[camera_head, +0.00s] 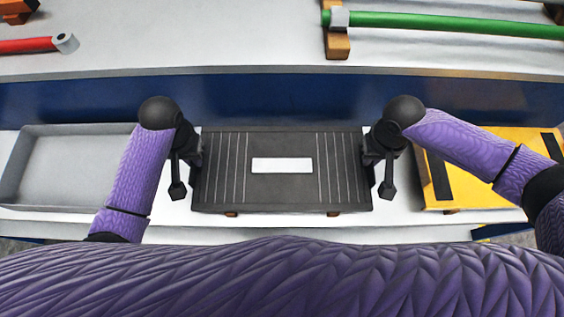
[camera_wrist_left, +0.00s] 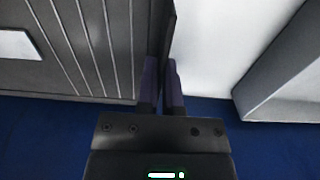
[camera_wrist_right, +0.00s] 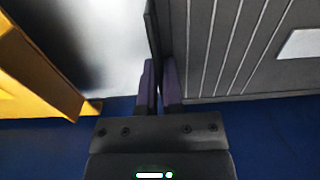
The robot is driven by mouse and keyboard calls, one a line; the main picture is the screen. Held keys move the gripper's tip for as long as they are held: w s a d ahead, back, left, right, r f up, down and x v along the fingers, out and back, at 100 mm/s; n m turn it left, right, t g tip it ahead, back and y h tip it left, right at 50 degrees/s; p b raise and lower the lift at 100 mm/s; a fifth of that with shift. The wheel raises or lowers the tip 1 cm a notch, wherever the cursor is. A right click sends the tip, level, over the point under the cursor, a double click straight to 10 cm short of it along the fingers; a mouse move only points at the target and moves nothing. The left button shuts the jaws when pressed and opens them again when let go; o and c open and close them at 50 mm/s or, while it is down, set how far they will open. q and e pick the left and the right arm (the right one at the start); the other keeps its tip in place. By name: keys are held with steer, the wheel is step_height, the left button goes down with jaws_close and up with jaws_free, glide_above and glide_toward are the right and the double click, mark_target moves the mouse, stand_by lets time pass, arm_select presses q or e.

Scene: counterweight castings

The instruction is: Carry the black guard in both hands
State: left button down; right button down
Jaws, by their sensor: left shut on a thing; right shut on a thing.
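The black guard (camera_head: 282,190) is a flat dark panel with light grooves at both sides and a white label in its middle. It lies level in front of me in the head view. My left gripper (camera_head: 190,160) is shut on its left edge, and my right gripper (camera_head: 373,158) is shut on its right edge. In the left wrist view the fingers (camera_wrist_left: 161,85) pinch the thin rim of the guard (camera_wrist_left: 90,45). The right wrist view shows the same pinch by the fingers (camera_wrist_right: 160,85) on the guard's other rim (camera_wrist_right: 225,50).
A grey tray (camera_head: 20,165) is at the left and a yellow panel with black strips (camera_head: 490,165) at the right. Small orange-brown blocks show under the guard's front edge. On the back surface lie a red bar (camera_head: 25,45) and a green bar (camera_head: 450,22) on a wooden block (camera_head: 338,44).

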arm_select(q)
steer(key=shift+r, duration=0.15)
arm_select(e)
steer(key=shift+r, duration=0.2)
